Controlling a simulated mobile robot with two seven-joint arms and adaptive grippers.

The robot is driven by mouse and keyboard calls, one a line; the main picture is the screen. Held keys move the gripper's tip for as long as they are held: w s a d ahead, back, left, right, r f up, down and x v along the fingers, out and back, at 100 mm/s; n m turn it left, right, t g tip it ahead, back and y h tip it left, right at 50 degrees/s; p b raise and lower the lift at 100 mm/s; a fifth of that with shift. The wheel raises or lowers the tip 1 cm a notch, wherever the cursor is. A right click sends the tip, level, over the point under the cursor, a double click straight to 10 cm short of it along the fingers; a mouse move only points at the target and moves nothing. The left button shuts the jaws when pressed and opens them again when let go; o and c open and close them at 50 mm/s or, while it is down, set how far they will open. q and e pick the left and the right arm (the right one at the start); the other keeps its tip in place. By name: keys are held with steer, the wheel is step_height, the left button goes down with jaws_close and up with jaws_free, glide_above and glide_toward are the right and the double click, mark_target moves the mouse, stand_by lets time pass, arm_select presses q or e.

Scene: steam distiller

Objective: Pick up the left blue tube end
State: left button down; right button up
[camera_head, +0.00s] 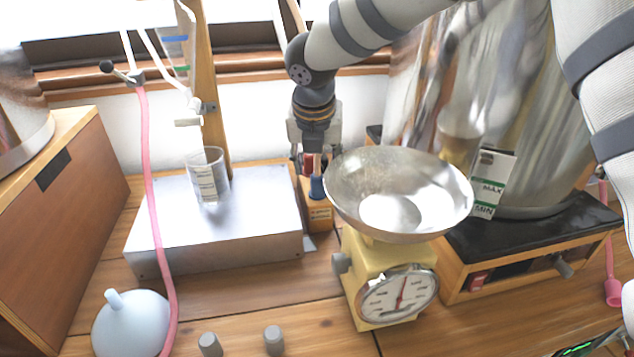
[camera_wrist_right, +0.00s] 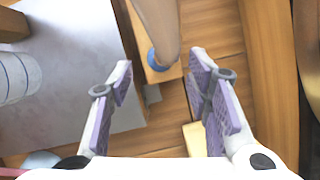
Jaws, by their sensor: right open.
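A small wooden box (camera_head: 319,217) stands between the metal platform and the scale, with a blue piece (camera_head: 317,187) and a red piece (camera_head: 309,164) at its top. In the right wrist view a beige tube-like thing ends in a blue end (camera_wrist_right: 154,61) at the wooden box (camera_wrist_right: 167,74). I cannot tell whether this is the left blue tube end. My right gripper (camera_head: 315,158) is above and behind the box, pointing down. Its purple-padded fingers (camera_wrist_right: 161,65) are apart, with the blue end between them in the picture and nothing gripped. My left gripper is out of view.
A yellow scale (camera_head: 362,262) with a wide metal bowl (camera_head: 345,190) stands close right of the box. A metal platform (camera_head: 200,245) with a glass beaker (camera_head: 207,178) is on the left. A pink hose (camera_head: 152,200) hangs there. A large steel vessel (camera_head: 540,110) stands at right.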

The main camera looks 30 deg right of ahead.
mark_target(317, 174)
steer(key=x, duration=0.5)
steer(key=shift+w+d, duration=0.2)
steer(key=shift+w, duration=0.1)
steer(key=shift+r, duration=0.2)
jaws_close()
step_height(317, 174, up, 13)
